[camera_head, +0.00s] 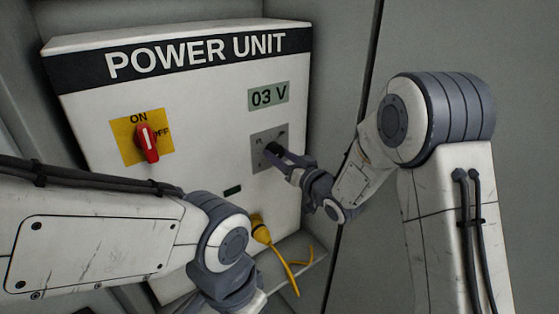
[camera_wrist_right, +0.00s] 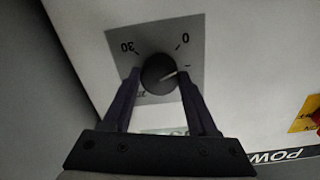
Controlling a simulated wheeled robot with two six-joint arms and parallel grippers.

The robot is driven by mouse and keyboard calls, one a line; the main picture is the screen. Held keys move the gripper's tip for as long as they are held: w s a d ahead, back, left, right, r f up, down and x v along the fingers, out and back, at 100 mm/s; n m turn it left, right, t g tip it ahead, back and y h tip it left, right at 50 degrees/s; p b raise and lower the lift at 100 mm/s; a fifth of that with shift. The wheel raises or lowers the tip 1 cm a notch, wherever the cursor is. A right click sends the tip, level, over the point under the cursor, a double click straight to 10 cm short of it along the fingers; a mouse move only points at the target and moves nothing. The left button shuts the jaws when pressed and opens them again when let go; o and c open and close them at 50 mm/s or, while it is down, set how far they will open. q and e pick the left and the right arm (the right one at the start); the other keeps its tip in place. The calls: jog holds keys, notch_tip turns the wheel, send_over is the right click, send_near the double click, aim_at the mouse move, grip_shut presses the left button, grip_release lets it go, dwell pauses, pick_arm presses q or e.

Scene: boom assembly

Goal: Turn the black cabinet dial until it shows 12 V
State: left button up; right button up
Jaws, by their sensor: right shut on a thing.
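The black dial (camera_wrist_right: 158,74) sits on a grey square plate (camera_wrist_right: 190,28) on the front of the white power unit cabinet (camera_head: 90,90). In the right wrist view its white pointer line points a little past the 0 mark, and a 30 mark shows on the other side. My right gripper (camera_wrist_right: 158,80) is shut on the dial, one finger on each side. In the head view the right gripper (camera_head: 272,152) reaches the plate and mostly hides the dial. The display (camera_head: 268,96) reads 03 V. My left arm is in the foreground; its gripper is out of sight.
A red switch (camera_head: 147,142) on a yellow plate (camera_head: 122,128) is left of the dial, its handle near ON. A yellow plug (camera_head: 260,230) with a yellow cable (camera_head: 290,275) is low on the cabinet. Grey walls stand close on both sides.

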jog(key=m, duration=0.3)
jog(key=shift+m+b, duration=0.3)
jog(key=shift+b, duration=0.1)
jog(key=m, duration=0.3)
jog(key=shift+m, duration=0.3)
jog(key=m, duration=0.4)
jog(key=shift+g+p, duration=0.3)
jog(key=m+p, duration=0.1)
jog(key=m, duration=0.4)
jog(key=shift+d, duration=0.1)
jog(key=o, duration=1.4)
